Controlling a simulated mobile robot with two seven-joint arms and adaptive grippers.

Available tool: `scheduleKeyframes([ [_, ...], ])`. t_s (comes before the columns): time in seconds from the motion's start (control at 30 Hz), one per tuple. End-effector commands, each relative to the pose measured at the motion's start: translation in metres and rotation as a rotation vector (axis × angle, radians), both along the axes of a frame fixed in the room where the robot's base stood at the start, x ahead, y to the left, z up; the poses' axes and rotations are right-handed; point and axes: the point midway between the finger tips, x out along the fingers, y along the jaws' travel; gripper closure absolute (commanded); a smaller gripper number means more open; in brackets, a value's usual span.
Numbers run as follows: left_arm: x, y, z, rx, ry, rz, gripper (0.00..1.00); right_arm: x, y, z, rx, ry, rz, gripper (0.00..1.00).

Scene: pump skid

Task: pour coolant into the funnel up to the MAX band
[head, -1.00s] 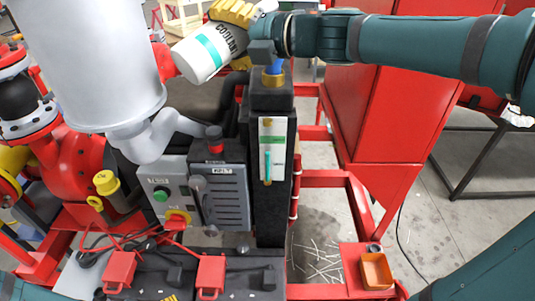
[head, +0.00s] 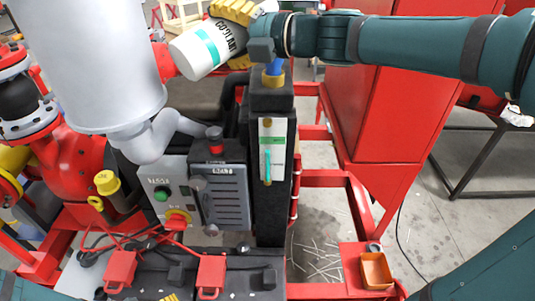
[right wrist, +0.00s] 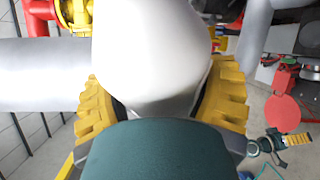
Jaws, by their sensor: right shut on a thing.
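My right gripper (head: 238,36) has its yellow fingers shut around a white coolant bottle (head: 201,52) with a teal band. The bottle is tilted, its base towards the lower left; its mouth is hidden behind the gripper. In the right wrist view the bottle (right wrist: 150,50) fills the space between the fingers. A blue funnel (head: 274,66) sits in a brass collar on top of the black column, just below the wrist and partly hidden by it. The sight gauge (head: 267,150) on the column shows a teal strip in its lower part and a green band beside it. My left gripper is out of view.
A large grey cylinder (head: 90,60) stands left of the bottle. A control box (head: 215,190) with a green button is left of the column. Red cabinets (head: 385,120) stand on the right. An orange tray (head: 376,270) lies at the lower right.

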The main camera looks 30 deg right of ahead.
Motion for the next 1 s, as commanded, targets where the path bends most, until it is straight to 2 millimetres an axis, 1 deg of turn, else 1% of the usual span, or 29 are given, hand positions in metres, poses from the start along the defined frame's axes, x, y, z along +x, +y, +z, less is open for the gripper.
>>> scheduleKeyframes([
  [0.53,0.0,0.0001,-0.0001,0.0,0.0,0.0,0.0,-0.0002,0.0002,0.0013,0.004,-0.002,0.001,0.7],
  [0.8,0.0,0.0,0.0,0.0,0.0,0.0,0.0,-0.0004,0.0007,0.0048,0.045,0.008,0.001,0.7],
  [1.0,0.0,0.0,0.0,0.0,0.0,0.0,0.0,-0.0003,0.0007,0.0048,0.044,0.009,0.0,0.7],
])
